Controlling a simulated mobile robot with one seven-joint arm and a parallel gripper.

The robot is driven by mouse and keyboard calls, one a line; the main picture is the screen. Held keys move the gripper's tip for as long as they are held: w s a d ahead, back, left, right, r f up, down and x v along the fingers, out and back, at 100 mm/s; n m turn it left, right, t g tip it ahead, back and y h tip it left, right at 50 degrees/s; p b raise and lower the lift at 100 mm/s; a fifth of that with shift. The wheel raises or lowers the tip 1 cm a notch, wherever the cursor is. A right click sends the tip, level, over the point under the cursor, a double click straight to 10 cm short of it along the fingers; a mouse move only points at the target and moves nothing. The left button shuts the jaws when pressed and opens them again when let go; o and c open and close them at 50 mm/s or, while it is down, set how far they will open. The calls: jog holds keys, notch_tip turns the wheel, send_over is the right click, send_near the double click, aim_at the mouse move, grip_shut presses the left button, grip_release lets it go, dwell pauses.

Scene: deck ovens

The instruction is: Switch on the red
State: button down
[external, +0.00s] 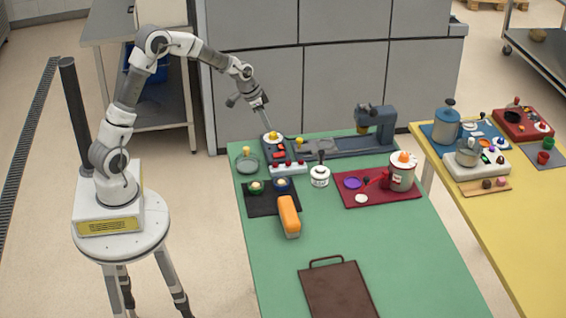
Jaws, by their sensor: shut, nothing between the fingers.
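A dark box with red parts (281,154) stands at the far left of the green table (330,250). A round yellow-orange piece on a pale base (272,137) sits on its top. A pale strip with small red pieces (288,168) lies at its near side. My gripper (267,124) is shut and empty, pointing down just above the yellow-orange piece. I cannot tell whether it touches. Which part is a switch, and its state, are too small to tell. Another red device (523,121) with a dark round top stands on the yellow table at the right.
A blue-grey machine (372,135) stands behind and right of the box. A glass dish (247,162), a black mat (265,204), an orange block (289,217) and a maroon mat (350,202) surround the box's near side. A brown tray (338,292) lies nearer. The green table's middle is clear.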

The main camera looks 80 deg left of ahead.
aim_at(281, 154)
jog(key=x, duration=1.1)
jog(key=shift+w+f, duration=0.15)
jog(key=shift+f, duration=0.2)
jog(key=shift+w+f+g, duration=0.1)
jog(key=shift+f+g, duration=0.05)
jog(key=shift+g, duration=0.15)
jog(key=shift+s, duration=0.9)
